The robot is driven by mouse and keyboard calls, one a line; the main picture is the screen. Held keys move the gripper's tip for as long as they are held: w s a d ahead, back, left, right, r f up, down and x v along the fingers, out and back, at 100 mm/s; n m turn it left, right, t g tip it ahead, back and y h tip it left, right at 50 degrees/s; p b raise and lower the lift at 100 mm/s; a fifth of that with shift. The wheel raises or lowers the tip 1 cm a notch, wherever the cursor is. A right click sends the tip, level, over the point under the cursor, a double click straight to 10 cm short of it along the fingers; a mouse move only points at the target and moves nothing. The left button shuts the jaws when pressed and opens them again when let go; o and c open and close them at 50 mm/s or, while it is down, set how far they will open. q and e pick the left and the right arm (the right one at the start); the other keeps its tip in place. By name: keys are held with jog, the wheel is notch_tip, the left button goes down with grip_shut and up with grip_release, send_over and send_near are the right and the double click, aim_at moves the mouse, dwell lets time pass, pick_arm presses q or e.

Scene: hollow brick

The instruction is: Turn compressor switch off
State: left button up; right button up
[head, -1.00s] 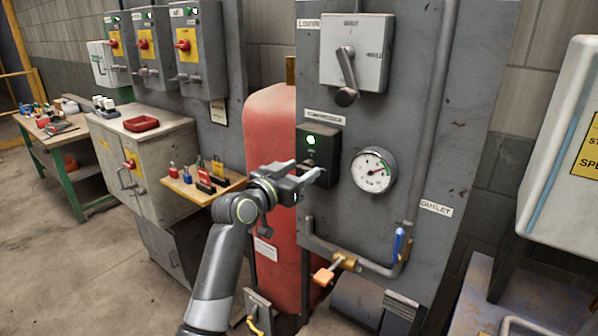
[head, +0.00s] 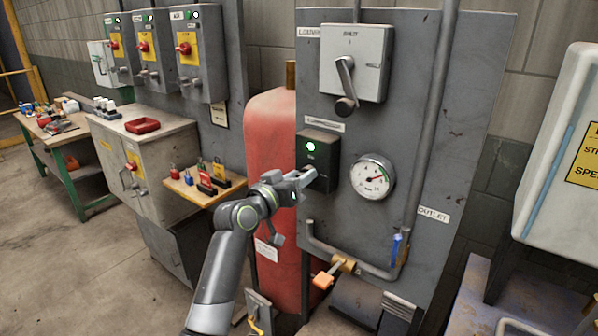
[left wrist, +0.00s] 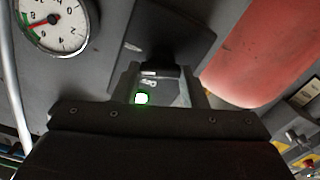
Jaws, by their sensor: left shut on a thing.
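The compressor switch box (head: 318,160) is a dark box on the grey panel, with a lit green lamp (head: 311,146) on its upper front. My left gripper (head: 306,177) is at the lower front of this box, its fingers pointing at it. In the left wrist view the box (left wrist: 165,38) stands before the fingers (left wrist: 160,82), and the green-ringed lamp (left wrist: 141,98) shows low between them. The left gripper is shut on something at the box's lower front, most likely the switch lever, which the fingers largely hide. My right gripper is out of view.
A pressure gauge (head: 373,177) sits close to the right of the box. The louvre switch (head: 354,62) is above. A red tank (head: 271,130) stands to the left.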

pick_arm(q)
jog(key=n+p, duration=0.2)
jog(key=n, duration=0.1)
jog(key=shift+r+n+p, duration=0.1)
jog(key=shift+n+p, duration=0.2)
jog(key=shift+n, duration=0.1)
jog(key=shift+a+f+n+p, duration=0.15)
jog(key=shift+n+p, duration=1.5)
jog(key=shift+n, duration=0.85)
jog(key=shift+d+f+n+p, duration=0.15)
jog(key=shift+n+p, duration=1.45)
jog(key=shift+n, duration=0.9)
jog(key=shift+a, duration=0.1)
jog(key=o, duration=1)
jog(key=shift+w, duration=0.1)
